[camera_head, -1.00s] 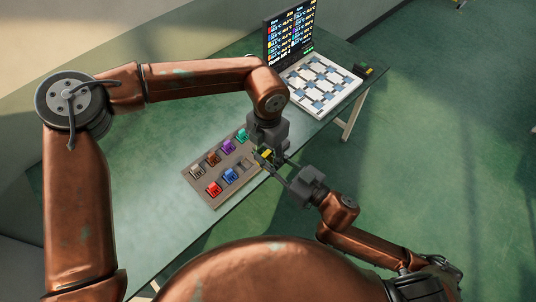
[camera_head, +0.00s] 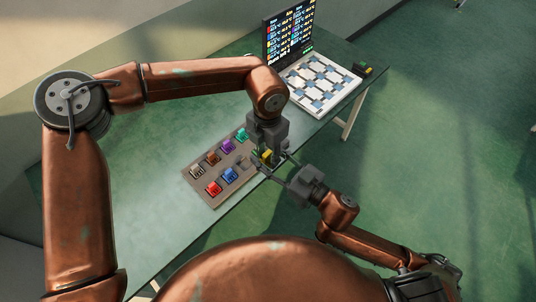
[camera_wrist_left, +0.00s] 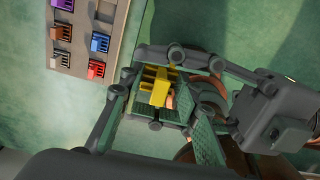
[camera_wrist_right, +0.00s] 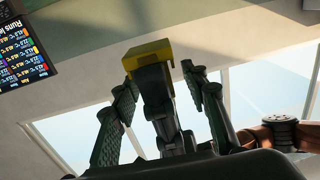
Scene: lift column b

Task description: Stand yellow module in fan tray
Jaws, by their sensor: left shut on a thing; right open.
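The yellow module (camera_head: 266,155) is held in my left gripper (camera_head: 264,152), above the right end of the brown rack. In the left wrist view the yellow module (camera_wrist_left: 160,85) shows between the green-padded fingers. My right gripper (camera_head: 272,166) comes from the lower right, its fingers spread close to the module. In the right wrist view the module's yellow top (camera_wrist_right: 148,50) and a dark part below it show between the open right fingers (camera_wrist_right: 162,88). The white tray (camera_head: 318,112) with a grid of blue and grey squares, apparently the fan tray, lies at the table's back right.
The brown rack (camera_head: 214,201) holds several coloured modules, among them a red one (camera_head: 213,188) and a purple one (camera_head: 228,147). A display screen (camera_head: 290,33) stands behind the white tray. A small dark box (camera_head: 364,69) lies beside it. The table's left part is clear.

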